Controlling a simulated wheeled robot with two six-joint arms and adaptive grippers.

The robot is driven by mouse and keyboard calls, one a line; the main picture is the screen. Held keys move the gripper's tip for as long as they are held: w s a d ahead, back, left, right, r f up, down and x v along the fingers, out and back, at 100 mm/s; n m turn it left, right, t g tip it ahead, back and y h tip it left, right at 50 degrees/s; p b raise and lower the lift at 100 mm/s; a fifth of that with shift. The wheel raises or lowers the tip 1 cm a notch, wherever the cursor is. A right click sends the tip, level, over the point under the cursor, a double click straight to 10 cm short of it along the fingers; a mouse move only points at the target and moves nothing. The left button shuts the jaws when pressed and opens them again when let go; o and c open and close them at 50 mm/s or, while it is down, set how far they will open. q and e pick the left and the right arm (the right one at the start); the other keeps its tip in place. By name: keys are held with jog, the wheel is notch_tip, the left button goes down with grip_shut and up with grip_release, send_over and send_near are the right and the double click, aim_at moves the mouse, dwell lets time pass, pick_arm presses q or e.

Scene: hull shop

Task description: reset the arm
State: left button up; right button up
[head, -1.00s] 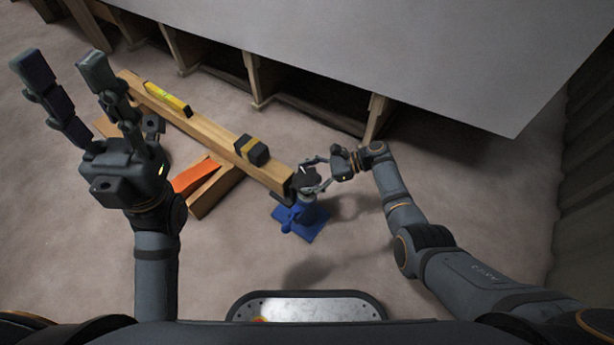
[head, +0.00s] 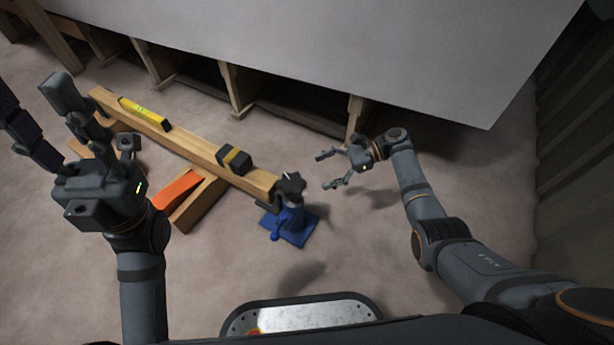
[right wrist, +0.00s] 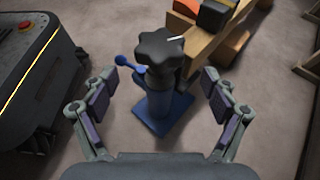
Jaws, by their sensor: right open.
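My right gripper (head: 327,170) is open and empty, to the right of the blue jack stand (head: 288,226) with its black star knob (head: 290,186). In the right wrist view the open fingers (right wrist: 160,108) frame the knob (right wrist: 162,50) and the blue stand (right wrist: 160,108) beyond them, apart from both. My left gripper (head: 45,125) is raised at the left of the head view, its fingers spread wide and empty. The near end of a long wooden beam (head: 195,150) is at the stand.
A yellow spirit level (head: 145,113) and a black block with a yellow band (head: 235,159) lie on the beam. An orange wedge-like piece (head: 176,188) lies by a shorter timber (head: 200,203). A large grey panel (head: 330,55) on wooden supports overhangs the back. Floor right of the stand is clear.

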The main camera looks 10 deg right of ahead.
jog(key=shift+d+r, duration=0.25)
jog(key=shift+d, duration=0.35)
